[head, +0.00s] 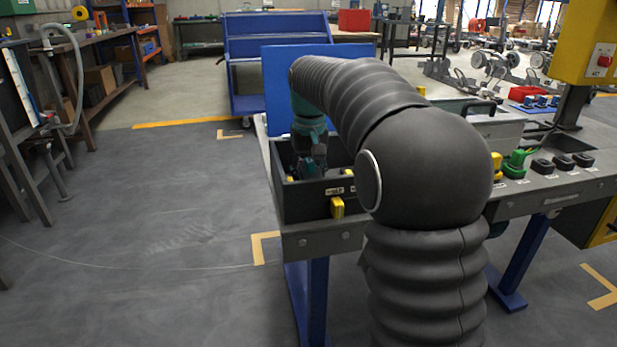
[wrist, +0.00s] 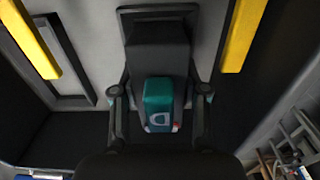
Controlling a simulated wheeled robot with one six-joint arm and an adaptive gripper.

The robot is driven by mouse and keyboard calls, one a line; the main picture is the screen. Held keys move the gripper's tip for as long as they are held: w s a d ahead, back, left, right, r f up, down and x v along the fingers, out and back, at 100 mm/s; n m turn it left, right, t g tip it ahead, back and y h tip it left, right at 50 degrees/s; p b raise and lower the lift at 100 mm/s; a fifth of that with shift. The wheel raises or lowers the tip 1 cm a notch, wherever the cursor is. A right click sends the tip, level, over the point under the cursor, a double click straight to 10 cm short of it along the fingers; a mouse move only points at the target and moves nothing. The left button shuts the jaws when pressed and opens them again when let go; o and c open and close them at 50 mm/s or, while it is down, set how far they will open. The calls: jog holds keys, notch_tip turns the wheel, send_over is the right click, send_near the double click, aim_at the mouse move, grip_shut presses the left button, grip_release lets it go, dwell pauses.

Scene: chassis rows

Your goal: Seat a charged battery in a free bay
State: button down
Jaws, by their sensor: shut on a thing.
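My gripper (head: 311,163) reaches down into a dark open-topped box (head: 306,206) at the near left end of the workbench. In the wrist view my gripper (wrist: 160,95) has a finger on each side of a teal-ended block with a pale mark, which looks like a battery (wrist: 158,92), and is shut on it. A dark body (wrist: 157,48) extends beyond the teal end to a dark rectangular frame (wrist: 157,12). I cannot tell whether this frame is a bay or whether the battery is seated in it. My arm hides the middle of the bench.
Yellow bars (wrist: 30,38) flank the block in the wrist view. A yellow tab (head: 337,207) is on the box front. Yellow, green and black items stand along the bench's right part, including a green one (head: 516,163). A blue cart (head: 277,55) stands behind; the left floor is clear.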

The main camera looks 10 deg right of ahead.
jog(key=shift+s+f, duration=0.1)
jog(key=shift+f, duration=0.65)
jog(key=c, duration=0.5)
grip_release()
jog(key=shift+f, duration=0.1)
jog(key=shift+r, duration=0.3)
notch_tip(320, 180, up, 11)
jog(key=shift+r, duration=0.5)
